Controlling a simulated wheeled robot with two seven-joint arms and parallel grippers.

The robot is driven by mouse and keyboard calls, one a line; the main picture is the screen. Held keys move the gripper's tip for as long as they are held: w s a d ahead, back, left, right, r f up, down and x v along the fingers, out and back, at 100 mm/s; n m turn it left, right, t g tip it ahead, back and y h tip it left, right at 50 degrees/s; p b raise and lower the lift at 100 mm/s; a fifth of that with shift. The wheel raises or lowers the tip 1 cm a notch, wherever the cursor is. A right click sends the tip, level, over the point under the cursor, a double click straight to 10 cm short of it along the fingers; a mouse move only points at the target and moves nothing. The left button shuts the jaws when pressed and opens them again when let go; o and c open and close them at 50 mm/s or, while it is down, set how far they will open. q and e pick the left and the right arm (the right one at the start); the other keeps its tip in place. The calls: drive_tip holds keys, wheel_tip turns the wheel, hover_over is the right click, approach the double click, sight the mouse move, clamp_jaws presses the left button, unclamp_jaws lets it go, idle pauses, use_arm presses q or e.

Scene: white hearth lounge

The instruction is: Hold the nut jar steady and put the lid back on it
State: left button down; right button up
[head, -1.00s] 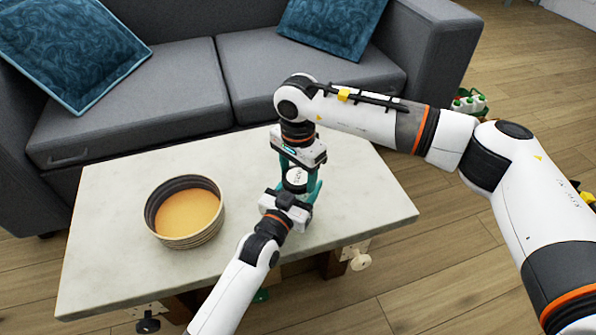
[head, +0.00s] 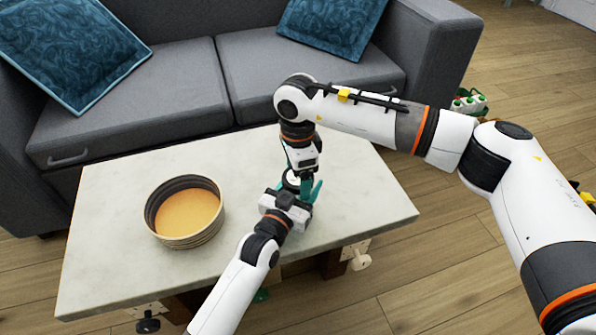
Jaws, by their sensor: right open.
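The white lid (head: 290,180) shows as a small round top with dark print, partly covered by my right gripper. The nut jar's body is hidden under the lid and behind my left gripper. I cannot tell whether the lid is seated on the jar. My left gripper (head: 296,196) comes in low from the front at the jar's place, with a teal finger on the right side. Its grip is hidden. My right gripper (head: 300,182) points down from above, open at the lid, its fingers largely hidden by its own body.
A wide striped bowl (head: 184,238) with a tan inside stands on the left of the pale stone-topped table (head: 110,255). The table is clear at the back and right. A grey sofa (head: 190,95) with blue cushions stands behind. A green caddy (head: 468,103) is on the floor.

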drive_tip(key=shift+r, duration=2.25)
drive_tip(key=shift+c, duration=0.4)
drive_tip(key=r+n, duration=0.1)
drive_tip(key=n, duration=0.3)
drive_tip(key=shift+r, duration=0.35)
drive_tip(key=n, duration=0.1)
drive_tip(key=r+n, duration=0.1)
drive_tip(key=n, duration=0.3)
drive_tip(key=shift+r, duration=0.4)
drive_tip(key=shift+f, duration=4.05)
